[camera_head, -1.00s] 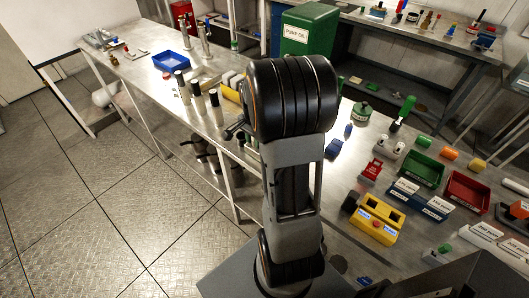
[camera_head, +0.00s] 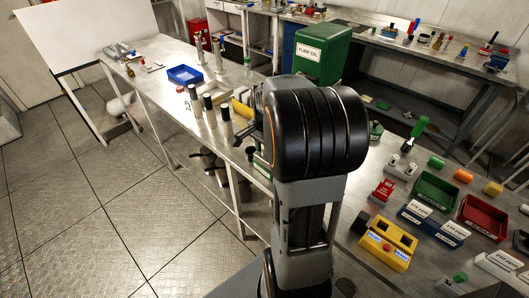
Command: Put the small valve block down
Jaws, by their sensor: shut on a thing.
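My gripper is not in view; the thick black joint and grey link of my own arm fill the middle of the picture and hide what lies behind them. I cannot make out the small valve block. A small dark part with a handle (camera_head: 246,136) shows at the left edge of my arm, above the bench's front edge; I cannot tell what it belongs to. The long metal bench (camera_head: 150,82) runs from the far left to the lower right.
On the bench stand a blue tray (camera_head: 184,76), white bottles with dark caps (camera_head: 226,121), a green PUMP OIL box (camera_head: 322,54), a green tray (camera_head: 436,191), a red tray (camera_head: 483,217) and a yellow box (camera_head: 388,243). Open floor (camera_head: 110,215) lies left.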

